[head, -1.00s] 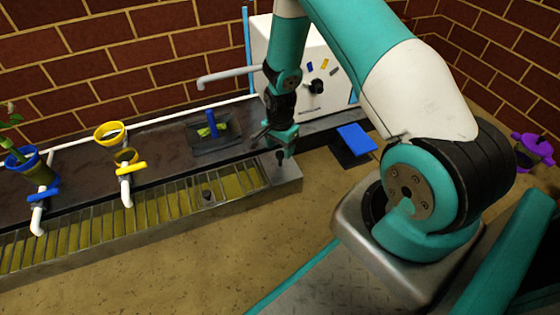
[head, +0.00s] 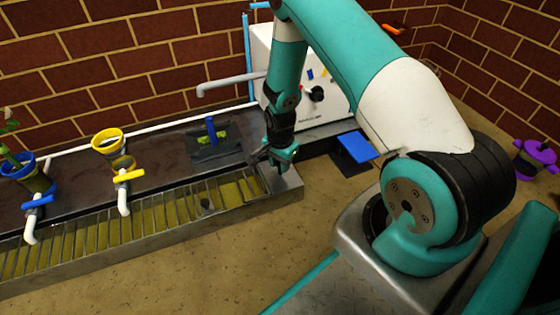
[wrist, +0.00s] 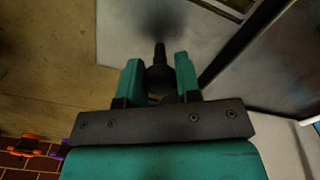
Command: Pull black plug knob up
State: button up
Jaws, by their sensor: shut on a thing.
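The black plug knob (wrist: 158,76) shows in the wrist view between the two teal fingers of my gripper (wrist: 159,77). It has a rounded dark body with a short stem, and a dark blurred shadow lies beyond it on pale grey metal. In the head view my gripper (head: 283,157) is shut low over the right end of the metal trough (head: 286,182). The knob is mostly hidden there by the gripper. I cannot tell whether the knob is lifted. Another small dark knob (head: 206,204) stands on the grate, left of my gripper.
A yellow-handled tap (head: 128,175) and a blue-handled tap (head: 39,199) stand at the trough's left. A dark tray (head: 215,144) with a blue handle sits behind. A white panel box (head: 330,92) is behind my arm. A blue pad (head: 357,147) lies to the right.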

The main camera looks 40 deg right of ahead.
jog(key=shift+r, duration=0.25)
jog(key=shift+w+r+p, duration=0.1)
jog(key=shift+r+p, duration=1.3)
jog(key=shift+p, duration=0.25)
jog(key=o, duration=0.8)
notch_tip(320, 180, up, 9)
jog(key=p, duration=0.8)
jog(key=shift+p, duration=0.35)
jog(key=shift+f, duration=0.1)
